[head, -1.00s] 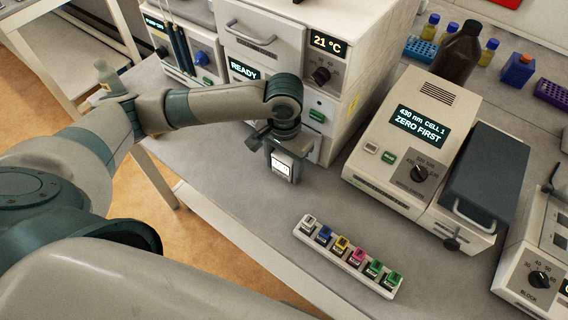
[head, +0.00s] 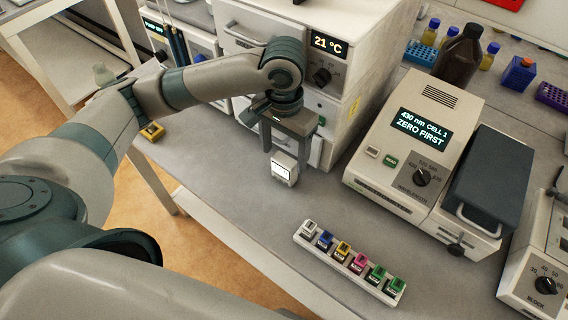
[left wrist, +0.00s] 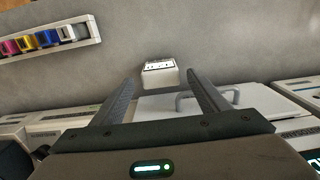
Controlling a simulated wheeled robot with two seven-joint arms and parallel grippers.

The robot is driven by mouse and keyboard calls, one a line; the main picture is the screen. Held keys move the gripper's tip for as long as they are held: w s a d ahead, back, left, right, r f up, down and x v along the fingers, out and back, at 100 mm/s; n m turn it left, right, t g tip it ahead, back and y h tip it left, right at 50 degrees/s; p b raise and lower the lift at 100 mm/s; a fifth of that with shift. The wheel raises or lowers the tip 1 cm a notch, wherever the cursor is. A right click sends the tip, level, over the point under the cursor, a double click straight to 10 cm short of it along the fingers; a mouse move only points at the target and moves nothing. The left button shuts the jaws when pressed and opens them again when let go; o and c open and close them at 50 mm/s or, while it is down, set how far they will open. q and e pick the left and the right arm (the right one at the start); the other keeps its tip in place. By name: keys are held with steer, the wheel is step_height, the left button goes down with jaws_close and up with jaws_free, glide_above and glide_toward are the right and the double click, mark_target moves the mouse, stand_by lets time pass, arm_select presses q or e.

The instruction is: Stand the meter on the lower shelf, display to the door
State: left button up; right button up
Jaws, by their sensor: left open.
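The meter, a small white box with a display face (head: 284,170), stands on the grey bench in front of the cabinet marked 21 °C. It also shows in the left wrist view (left wrist: 160,75), just beyond the fingertips and between their lines. My left gripper (head: 289,156) is open, its fingers pointing down above and behind the meter, apart from it as far as I can see. The open fingers also show in the left wrist view (left wrist: 163,80). No lower shelf inside a cabinet is visible. My right gripper is out of view.
A rack of coloured cuvettes (head: 302,238) lies on the bench front. A photometer (head: 400,165) stands to the right, with a brown bottle (head: 458,60) behind it. The cabinet (head: 365,60) is close behind my gripper. Bench between meter and rack is clear.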

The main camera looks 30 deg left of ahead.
arm_select(q)
steer(key=shift+r, duration=2.4)
steer(key=shift+o, duration=0.5)
